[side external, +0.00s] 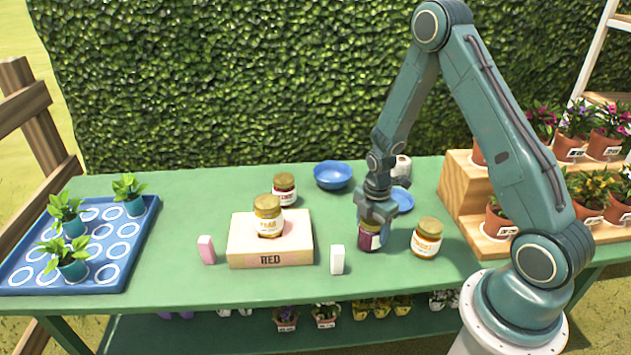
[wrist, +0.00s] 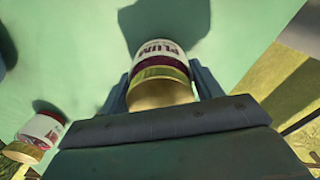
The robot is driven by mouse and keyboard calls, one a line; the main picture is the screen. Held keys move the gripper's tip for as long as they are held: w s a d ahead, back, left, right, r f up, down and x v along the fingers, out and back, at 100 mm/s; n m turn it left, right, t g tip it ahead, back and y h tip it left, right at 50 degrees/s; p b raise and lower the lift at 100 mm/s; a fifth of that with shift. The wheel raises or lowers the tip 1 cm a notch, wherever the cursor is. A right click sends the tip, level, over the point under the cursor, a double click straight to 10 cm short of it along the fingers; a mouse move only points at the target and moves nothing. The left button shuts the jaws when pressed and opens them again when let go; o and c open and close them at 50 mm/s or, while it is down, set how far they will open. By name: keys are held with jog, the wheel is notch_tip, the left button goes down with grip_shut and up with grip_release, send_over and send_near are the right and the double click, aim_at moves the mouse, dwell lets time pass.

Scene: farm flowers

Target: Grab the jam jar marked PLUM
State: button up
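The jam jar marked PLUM (wrist: 160,62) has a white label, dark contents and a yellowish lid. In the wrist view it sits between the two fingers of my gripper (wrist: 162,90). The fingers flank the jar closely. I cannot tell whether they press on it.
An orange jar (side external: 426,238) stands just right of my gripper. A white block (side external: 337,260) is to the left, beside a wooden box (side external: 270,243) carrying another jar (side external: 268,216). A dark red jar (side external: 284,190) and blue bowl (side external: 333,175) are behind. Stepped flowerpot shelves (side external: 458,194) stand right.

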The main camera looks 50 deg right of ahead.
jog(key=c, duration=0.5)
jog(key=shift+r, duration=0.15)
notch_tip(320, 180, up, 20)
dwell(0.8)
dwell(0.4)
